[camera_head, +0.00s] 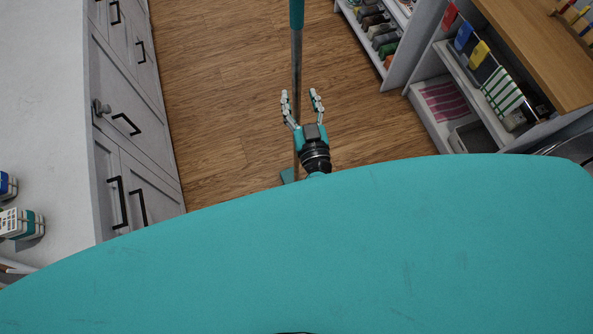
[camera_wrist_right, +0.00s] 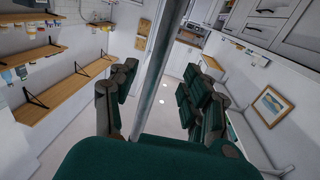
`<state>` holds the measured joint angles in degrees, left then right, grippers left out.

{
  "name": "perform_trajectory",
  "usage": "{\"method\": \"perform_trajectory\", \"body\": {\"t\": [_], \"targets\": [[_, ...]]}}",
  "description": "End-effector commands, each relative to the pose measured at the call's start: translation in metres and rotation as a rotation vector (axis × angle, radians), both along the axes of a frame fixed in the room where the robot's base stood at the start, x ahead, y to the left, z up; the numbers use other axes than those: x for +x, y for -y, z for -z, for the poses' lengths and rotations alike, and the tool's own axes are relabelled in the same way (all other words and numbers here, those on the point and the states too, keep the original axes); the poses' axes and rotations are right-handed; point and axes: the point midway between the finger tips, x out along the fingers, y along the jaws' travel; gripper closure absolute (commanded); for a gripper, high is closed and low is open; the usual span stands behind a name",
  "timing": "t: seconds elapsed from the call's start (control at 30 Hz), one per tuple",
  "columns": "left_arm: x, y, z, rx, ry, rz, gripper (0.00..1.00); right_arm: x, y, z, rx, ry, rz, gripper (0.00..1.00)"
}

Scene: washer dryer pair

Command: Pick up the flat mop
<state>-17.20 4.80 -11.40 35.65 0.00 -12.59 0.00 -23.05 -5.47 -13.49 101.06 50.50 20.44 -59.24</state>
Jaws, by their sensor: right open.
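The flat mop has a long grey shaft (camera_head: 296,65) with a teal grip (camera_head: 296,14) at the top of the head view. A small teal piece (camera_head: 288,175) shows at its lower end, mostly hidden behind my teal body. My right gripper (camera_head: 300,94) is open, its fingers on either side of the shaft. In the right wrist view the shaft (camera_wrist_right: 160,70) runs slantwise through the gap between the open fingers (camera_wrist_right: 160,100), close to the palm. I cannot tell whether it touches them. My left gripper is not in view.
Wood floor (camera_head: 220,80) is clear around the mop. White drawers with a counter (camera_head: 50,110) stand on the left. An open shelf unit (camera_head: 470,90) with cloths and a wooden top (camera_head: 535,45) stands on the right. A rack of rolled items (camera_head: 380,35) is at the back.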

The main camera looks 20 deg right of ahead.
Motion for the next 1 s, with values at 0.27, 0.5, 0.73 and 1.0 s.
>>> {"method": "perform_trajectory", "body": {"t": [0.27,0.5,0.73,1.0], "targets": [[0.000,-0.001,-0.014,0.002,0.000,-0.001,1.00,0.028,0.005,-0.008,-0.001,0.002,-0.001,0.51],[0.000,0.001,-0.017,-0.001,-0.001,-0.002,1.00,0.054,0.008,-0.005,-0.001,-0.001,0.000,0.51],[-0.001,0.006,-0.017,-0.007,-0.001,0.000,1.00,0.055,0.008,-0.004,-0.001,-0.002,0.000,0.51],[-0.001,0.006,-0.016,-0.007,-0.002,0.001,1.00,0.054,0.008,-0.004,-0.001,-0.002,0.000,0.85]]}}
